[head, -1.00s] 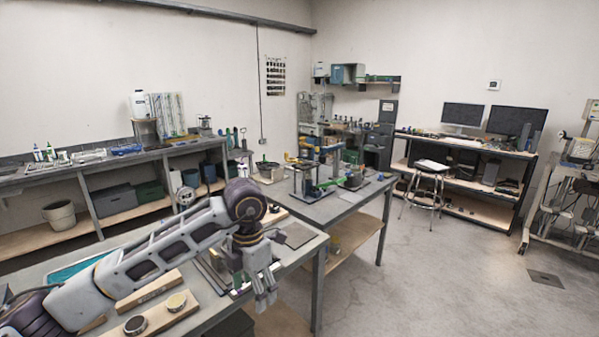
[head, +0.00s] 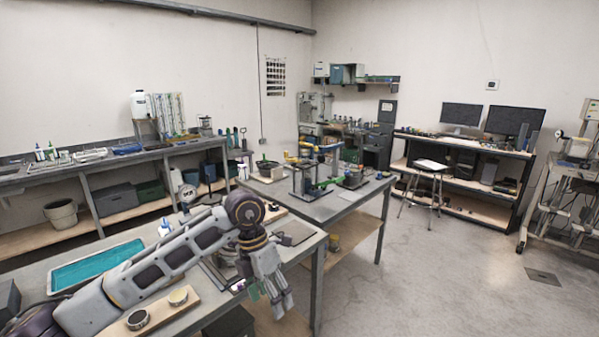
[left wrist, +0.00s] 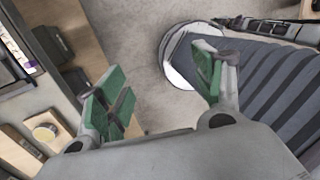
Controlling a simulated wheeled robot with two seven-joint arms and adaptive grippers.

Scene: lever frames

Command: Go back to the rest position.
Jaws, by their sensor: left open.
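My left gripper (head: 273,299) hangs with its fingers down past the front edge of the near workbench (head: 312,247) in the head view. In the left wrist view its two green-padded fingers (left wrist: 160,92) stand wide apart. My right gripper shows in neither view.
A stool (head: 428,185) stands further right. The floor (head: 430,285) at the right is clear.

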